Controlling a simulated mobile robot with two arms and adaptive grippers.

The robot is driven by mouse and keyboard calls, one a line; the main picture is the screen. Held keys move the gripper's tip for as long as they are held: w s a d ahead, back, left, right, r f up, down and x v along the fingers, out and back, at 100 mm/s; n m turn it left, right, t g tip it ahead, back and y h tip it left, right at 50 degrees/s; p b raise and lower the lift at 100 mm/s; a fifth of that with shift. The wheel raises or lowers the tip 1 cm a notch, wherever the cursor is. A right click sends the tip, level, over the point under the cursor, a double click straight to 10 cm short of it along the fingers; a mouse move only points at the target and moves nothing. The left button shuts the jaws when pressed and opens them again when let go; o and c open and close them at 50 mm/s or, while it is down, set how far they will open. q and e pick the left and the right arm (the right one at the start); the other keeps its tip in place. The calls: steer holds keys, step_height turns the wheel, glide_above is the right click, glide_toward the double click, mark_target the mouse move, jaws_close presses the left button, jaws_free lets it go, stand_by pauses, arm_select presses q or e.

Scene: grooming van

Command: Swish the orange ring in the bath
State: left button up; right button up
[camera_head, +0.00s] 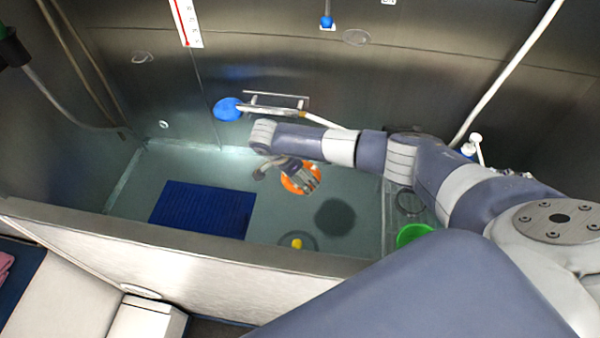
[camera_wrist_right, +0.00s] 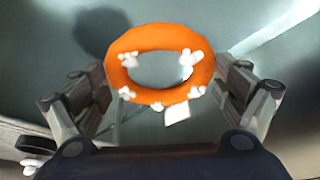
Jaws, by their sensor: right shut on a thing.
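The orange ring (camera_head: 288,185) is in my right gripper (camera_head: 291,175), over the middle of the bath (camera_head: 150,160). In the right wrist view the ring (camera_wrist_right: 150,38) sits between the two fingers, which close on its outer sides. It has several white patches and an open centre. A dark round shadow (camera_head: 335,217) lies on the bath floor to the right of and below the ring, so the ring looks held above the floor. I cannot tell the water level. My left gripper is not in view.
A blue ribbed mat (camera_head: 200,208) lies in the left part of the bath. A small yellow thing (camera_head: 296,243) is near the front wall. A green container (camera_head: 412,235) stands at the right. A blue shower head (camera_head: 228,109) is on the back wall.

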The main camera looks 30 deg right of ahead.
step_height(320, 180, down, 16)
steer(key=b, duration=1.2)
steer(key=shift+s+d+f+b, duration=0.15)
steer(key=shift+f+b, duration=0.05)
steer(key=shift+b, duration=0.2)
steer(key=shift+s+r, duration=0.1)
stand_by(0.7)
